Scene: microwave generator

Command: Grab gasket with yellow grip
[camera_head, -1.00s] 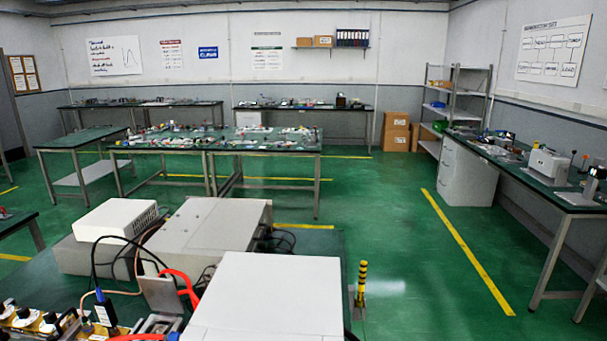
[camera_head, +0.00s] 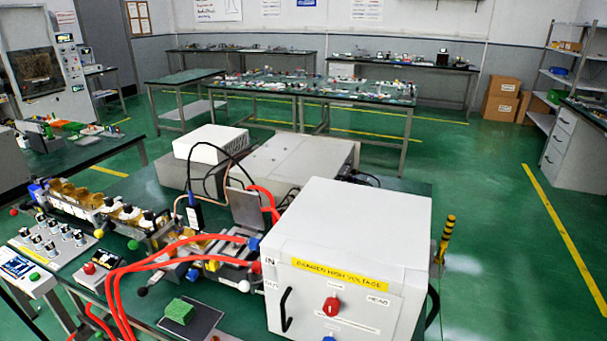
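I cannot pick out a gasket with a yellow grip for certain. A black-and-yellow striped upright post (camera_head: 447,236) stands just beyond the right end of the near bench; I cannot tell what it is. Small parts with yellow or gold pieces sit along the waveguide assembly (camera_head: 100,205) on the left of the near bench. Neither of my grippers shows in the head view.
The near bench carries a white high-voltage box (camera_head: 350,240) with a red knob, red hoses (camera_head: 140,268), a green block (camera_head: 179,311) on a dark pad, and grey cabinets (camera_head: 290,160). Benches stand behind. The green floor (camera_head: 510,220) at right is open.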

